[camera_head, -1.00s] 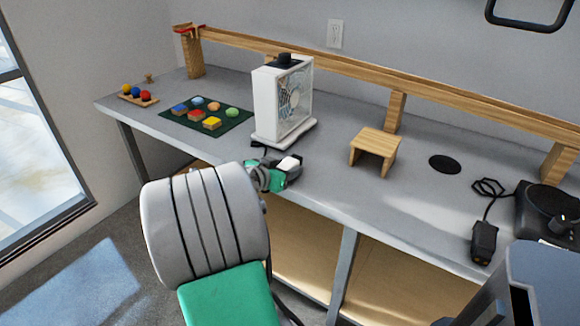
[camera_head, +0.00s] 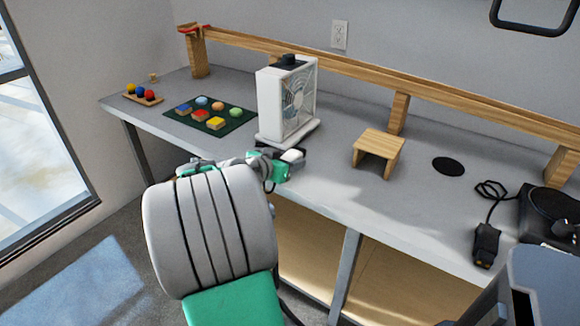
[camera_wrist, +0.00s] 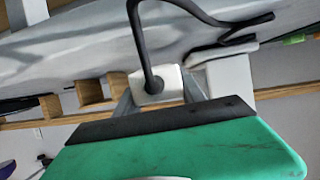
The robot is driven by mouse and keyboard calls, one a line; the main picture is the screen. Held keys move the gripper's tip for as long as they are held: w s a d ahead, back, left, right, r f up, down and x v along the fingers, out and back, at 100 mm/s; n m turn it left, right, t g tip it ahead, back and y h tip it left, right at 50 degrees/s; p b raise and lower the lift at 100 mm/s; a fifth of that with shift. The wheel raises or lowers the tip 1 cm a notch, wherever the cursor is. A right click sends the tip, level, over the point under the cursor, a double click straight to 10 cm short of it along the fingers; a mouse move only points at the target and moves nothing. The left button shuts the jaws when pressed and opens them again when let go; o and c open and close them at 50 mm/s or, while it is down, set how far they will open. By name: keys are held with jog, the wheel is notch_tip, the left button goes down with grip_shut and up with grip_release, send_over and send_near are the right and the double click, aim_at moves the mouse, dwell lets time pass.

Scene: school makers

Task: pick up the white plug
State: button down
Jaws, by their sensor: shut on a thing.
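The white plug (camera_wrist: 157,84) sits between the two fingers of my gripper (camera_wrist: 160,95) in the wrist view, with a black cord running up from it. My gripper is shut on it. In the head view my gripper (camera_head: 284,166) is at the front edge of the grey workbench, just in front of the white box fan (camera_head: 282,100). The white plug (camera_head: 293,155) shows there as a small pale block at the gripper's tip. Part of the gripper is hidden behind my arm.
A green mat (camera_head: 240,126) with coloured blocks lies left of the fan. A small wooden stand (camera_head: 379,142) and a black disc (camera_head: 448,166) are to the right. A black plug with cord (camera_head: 486,245) lies near the front edge. A wooden rail runs along the back. A wall outlet (camera_head: 340,35) is above.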

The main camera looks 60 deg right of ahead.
jog(key=s+a+r+p, duration=0.1)
jog(key=s+a+r, duration=0.5)
jog(key=a+r, duration=0.4)
jog(key=a, duration=0.2)
jog(key=shift+a+p, duration=0.3)
jog(key=shift+s, duration=0.1)
